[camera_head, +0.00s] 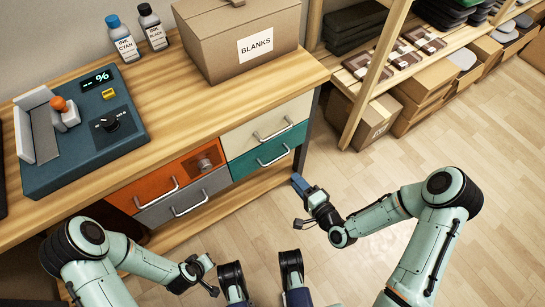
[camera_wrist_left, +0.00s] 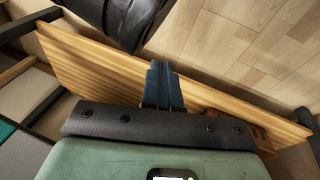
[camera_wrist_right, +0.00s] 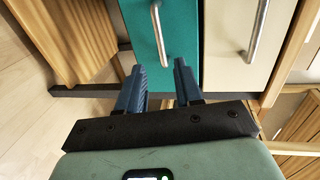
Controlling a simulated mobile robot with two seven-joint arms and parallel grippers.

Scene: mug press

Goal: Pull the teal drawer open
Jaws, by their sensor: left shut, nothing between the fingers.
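The teal drawer (camera_head: 245,166) is at the lower right of the bench front, under a cream drawer, and looks closed, flush with its neighbours. Its silver bar handle (camera_head: 273,158) also shows in the right wrist view (camera_wrist_right: 158,32). My right gripper (camera_head: 299,184) is in front of and below the drawer's right end, empty and apart from the handle. In the right wrist view its fingers (camera_wrist_right: 160,66) are open, with the handle's near end lined up between them. My left gripper (camera_head: 207,262) is low in front of the bench; in the left wrist view its fingers (camera_wrist_left: 163,75) are together and empty.
An orange drawer (camera_head: 150,177), a grey drawer (camera_head: 215,182) and the cream drawer (camera_head: 240,138) adjoin the teal one. A lower wooden shelf (camera_head: 255,183) runs below them. A shelving rack with boxes (camera_head: 378,117) stands right. Floor in front is clear.

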